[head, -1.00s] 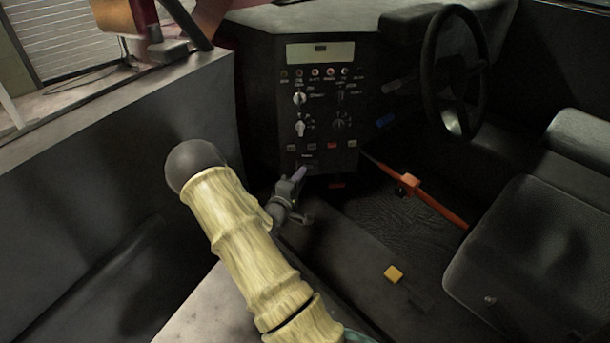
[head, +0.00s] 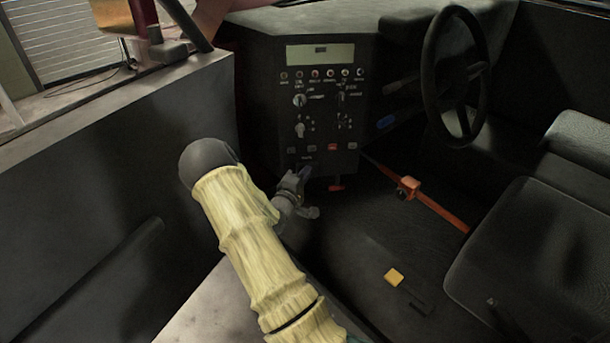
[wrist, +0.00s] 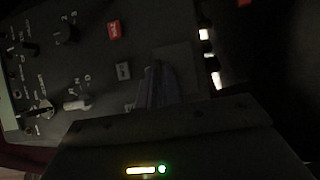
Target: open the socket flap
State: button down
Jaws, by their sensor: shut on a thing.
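My gripper (head: 304,173) is at the bottom of the panel, in front of the socket area. In the wrist view my gripper (wrist: 157,88) has its fingers together against the panel's dark face. A dark square plate, which looks like the socket flap (wrist: 178,58), lies right at the fingertips. The fingers are shut on what seems to be its edge, but the contact is too dark to make out. My gripper hides the flap in the head view.
Knobs and a red button (head: 333,147) sit on the panel above my gripper. A steering wheel (head: 428,75) and black seat (head: 535,250) stand to the right. An orange bar (head: 432,204) slants across the floor. A grey wall (head: 120,150) stands left.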

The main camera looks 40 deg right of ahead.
jog(key=shift+a+f+b, duration=0.1)
jog(key=shift+f+b, duration=0.15)
jog(key=shift+b, duration=0.05)
notch_tip(320, 180, down, 6)
jog(key=s+m+g+h+b, duration=0.1)
jog(key=m+g+h+b, duration=0.3)
jog(key=m+h+b, duration=0.7)
jog(key=a+m+b, duration=0.1)
jog(key=b, duration=0.5)
jog(key=shift+s, duration=0.4)
jog(key=shift+r+b, duration=0.15)
jog(key=shift+b, duration=0.15)
jog(key=c, duration=1.6)
grip_release()
jog(key=shift+o, duration=0.2)
